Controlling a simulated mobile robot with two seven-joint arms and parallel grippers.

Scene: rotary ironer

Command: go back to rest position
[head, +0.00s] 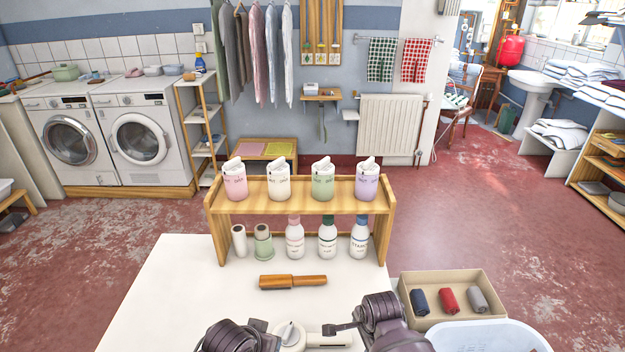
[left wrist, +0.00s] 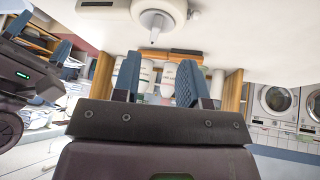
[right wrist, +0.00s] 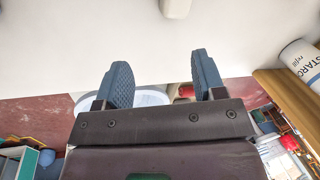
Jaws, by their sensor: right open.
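My left gripper (left wrist: 158,78) shows in the left wrist view with its two blue fingers apart and nothing between them. My right gripper (right wrist: 163,76) shows in the right wrist view, also with fingers apart and empty. Both dark arms reach in at the bottom of the head view, low over the front of the white table (head: 180,290). A white appliance with a dial (head: 292,334) lies between them. It also shows at the top of the left wrist view (left wrist: 150,12), apart from the fingers. The fingertips are hard to make out in the head view.
A wooden rack (head: 290,207) holds several bottles above and below. At right are a tan box (head: 410,316) with three rolled cloths (head: 448,300) and a white tub (head: 490,336). The table's left front is clear.

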